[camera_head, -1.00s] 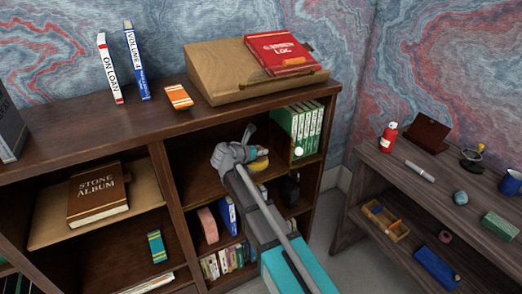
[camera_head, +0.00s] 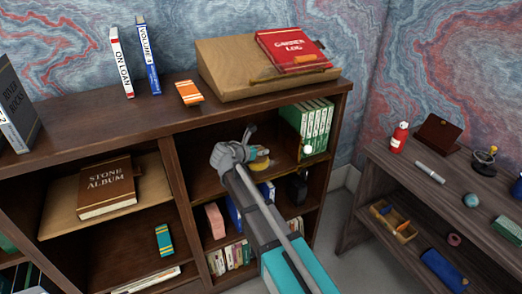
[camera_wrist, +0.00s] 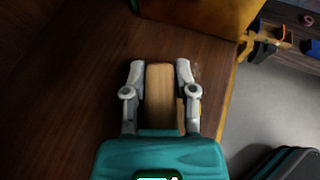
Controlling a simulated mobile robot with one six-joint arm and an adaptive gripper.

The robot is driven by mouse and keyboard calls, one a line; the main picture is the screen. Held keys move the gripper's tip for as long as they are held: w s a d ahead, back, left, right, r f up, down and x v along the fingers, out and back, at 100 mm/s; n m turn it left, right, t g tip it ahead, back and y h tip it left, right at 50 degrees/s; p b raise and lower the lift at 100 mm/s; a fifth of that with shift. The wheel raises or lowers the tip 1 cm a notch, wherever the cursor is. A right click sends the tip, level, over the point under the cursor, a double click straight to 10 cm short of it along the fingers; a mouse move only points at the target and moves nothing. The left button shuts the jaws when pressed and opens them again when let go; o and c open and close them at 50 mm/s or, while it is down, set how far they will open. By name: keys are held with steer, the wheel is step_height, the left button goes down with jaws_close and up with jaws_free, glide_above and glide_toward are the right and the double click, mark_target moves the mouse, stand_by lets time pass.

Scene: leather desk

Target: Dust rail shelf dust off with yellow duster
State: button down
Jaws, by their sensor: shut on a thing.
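My gripper (camera_wrist: 160,72) is shut on the duster (camera_wrist: 159,98), whose tan wooden back shows between the fingers in the wrist view. In the head view the duster (camera_head: 259,164) is a small yellow piece at the end of my arm, inside the upper right compartment. It is low over the brown shelf board (camera_head: 205,188); I cannot tell whether it touches. A faint pale patch on the board (camera_wrist: 197,70) beside the right finger may be dust. The board under the duster is hidden, and my arm covers part of the compartment.
Green books (camera_head: 314,128) stand at the shelf's right end, beside a yellow-edged panel (camera_wrist: 237,62). A slanted wooden stand (camera_head: 225,75) with a red book (camera_head: 293,52) is on the bookcase top. A side table (camera_head: 385,170) with small items stands at right.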

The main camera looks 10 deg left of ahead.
steer(key=shift+s+a, duration=0.5)
steer(key=shift+a, duration=0.25)
steer(key=shift+s+a, duration=0.45)
steer(key=shift+a, duration=0.25)
steer(key=shift+f, duration=0.1)
steer(key=shift+d, duration=0.2)
steer(key=shift+w+d, duration=1.05)
steer(key=shift+d, duration=0.3)
steer(key=shift+d, duration=0.1)
steer(key=shift+w+d, duration=0.5)
steer(key=shift+d, duration=0.25)
steer(key=shift+w+d, duration=0.45)
steer(key=shift+d, duration=0.25)
